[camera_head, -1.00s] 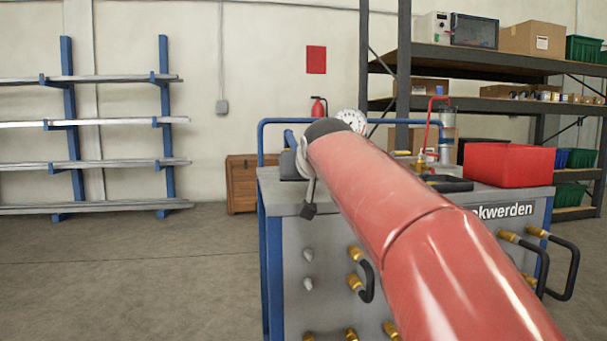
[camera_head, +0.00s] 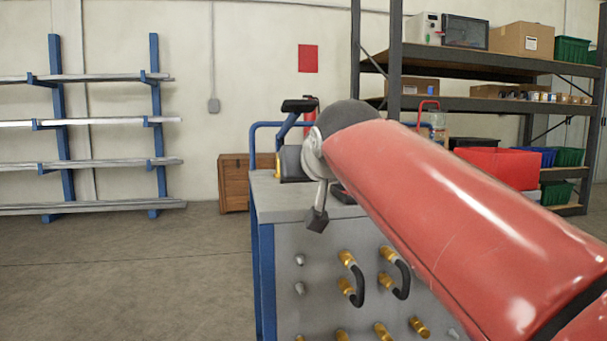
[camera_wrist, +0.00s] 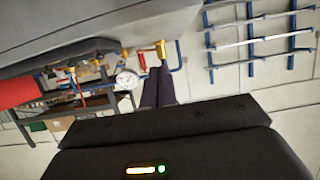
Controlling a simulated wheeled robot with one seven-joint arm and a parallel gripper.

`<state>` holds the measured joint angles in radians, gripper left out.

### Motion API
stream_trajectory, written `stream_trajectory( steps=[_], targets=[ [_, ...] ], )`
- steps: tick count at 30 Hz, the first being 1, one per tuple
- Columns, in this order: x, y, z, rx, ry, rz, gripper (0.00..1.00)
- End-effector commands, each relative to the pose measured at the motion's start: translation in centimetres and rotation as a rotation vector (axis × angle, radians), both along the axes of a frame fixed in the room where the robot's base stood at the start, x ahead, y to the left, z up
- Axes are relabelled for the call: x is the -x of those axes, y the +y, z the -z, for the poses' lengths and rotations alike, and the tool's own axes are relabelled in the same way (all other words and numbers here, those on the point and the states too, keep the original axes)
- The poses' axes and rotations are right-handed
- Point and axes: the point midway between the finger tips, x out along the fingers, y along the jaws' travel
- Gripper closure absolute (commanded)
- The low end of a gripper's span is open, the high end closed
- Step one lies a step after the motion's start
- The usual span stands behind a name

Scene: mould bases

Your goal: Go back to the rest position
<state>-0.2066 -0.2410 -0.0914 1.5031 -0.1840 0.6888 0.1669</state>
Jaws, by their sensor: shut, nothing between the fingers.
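My gripper (camera_wrist: 159,75) shows in the wrist view as two dark fingers side by side, shut and empty. They point away from the dark wrist housing at the bottom of that view. In the head view my red arm reaches in from the lower right across the cart and hides much of its top. The grey cart (camera_head: 268,197) with blue frame stands below and behind the arm. Its grey surface also fills the top of the wrist view (camera_wrist: 110,25), which is tilted. No object is held.
Brass fittings (camera_head: 345,257) and black hose handles stick out of the cart's front. A red bin (camera_head: 500,165) shows behind the arm. A pressure gauge (camera_wrist: 127,79) shows in the wrist view. Shelving (camera_head: 465,58) stands back right, a bar rack (camera_head: 62,120) left. Floor at left is clear.

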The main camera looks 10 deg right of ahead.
Motion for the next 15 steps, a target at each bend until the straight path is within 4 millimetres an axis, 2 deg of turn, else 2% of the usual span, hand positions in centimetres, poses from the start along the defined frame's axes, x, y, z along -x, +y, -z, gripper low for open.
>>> stream_trajectory(
  steps=[10,13,15],
  targets=[
    [0.5,-0.2,0.4,0.0,0.017,0.001,1.0],
    [2.2,-0.7,2.1,0.002,0.081,0.003,1.0],
    [4.4,-1.1,4.3,0.005,0.155,0.003,1.0]
  ],
)
